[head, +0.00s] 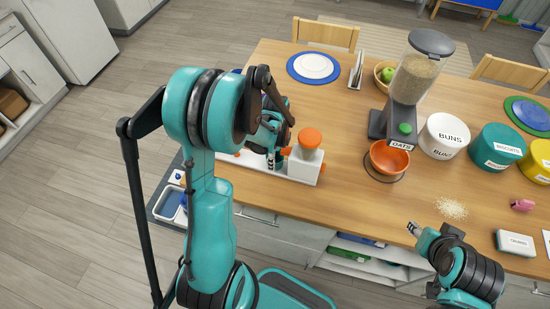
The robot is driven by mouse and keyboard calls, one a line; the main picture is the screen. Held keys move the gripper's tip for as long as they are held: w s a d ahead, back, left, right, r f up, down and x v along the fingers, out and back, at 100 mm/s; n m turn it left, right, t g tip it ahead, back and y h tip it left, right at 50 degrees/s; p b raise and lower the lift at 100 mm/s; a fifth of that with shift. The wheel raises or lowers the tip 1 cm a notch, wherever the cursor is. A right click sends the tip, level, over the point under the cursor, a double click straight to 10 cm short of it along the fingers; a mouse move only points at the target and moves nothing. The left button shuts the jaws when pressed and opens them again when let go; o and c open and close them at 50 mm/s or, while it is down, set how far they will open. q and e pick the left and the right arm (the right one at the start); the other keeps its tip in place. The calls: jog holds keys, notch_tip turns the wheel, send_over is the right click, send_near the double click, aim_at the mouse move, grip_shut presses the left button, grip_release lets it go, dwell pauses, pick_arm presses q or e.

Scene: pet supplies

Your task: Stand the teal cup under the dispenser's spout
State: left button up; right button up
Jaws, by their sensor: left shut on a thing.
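The oats dispenser (414,75) stands toward the back of the wooden table, with a clear hopper and dark base. An orange bowl (390,157) sits on a dark round mat just in front of it. My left gripper (272,158) is low over the table's left part, close beside a white device with an orange knob (309,140). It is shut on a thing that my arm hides. I cannot make out a teal cup for certain. My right gripper (413,228) is at the table's front edge, and its fingers are too small to read.
A white BUNS canister (444,136), a teal BISCUITS canister (494,150) and a yellow one (538,160) stand at the right. Spilled grains (453,208) lie near my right gripper. A blue-rimmed plate (313,67) lies at the back left. The table's middle front is clear.

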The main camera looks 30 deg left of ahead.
pick_arm(q)
jog(key=shift+s, duration=0.15)
jog(key=shift+f, duration=0.2)
jog(key=o, duration=1.1)
jog(key=shift+c, duration=0.2)
jog(key=shift+r, duration=0.1)
jog(key=shift+r, duration=0.2)
notch_tip(320, 180, up, 11)
jog(key=p, duration=0.3)
jog(key=s+d+r+n+t, duration=0.7)
jog(key=s+d+r+n, duration=0.2)
jog(key=n, duration=0.6)
jog(key=shift+s+d+r+n, duration=0.25)
jog(key=shift+s+d+n, duration=0.05)
jog(key=shift+s+d, duration=0.6)
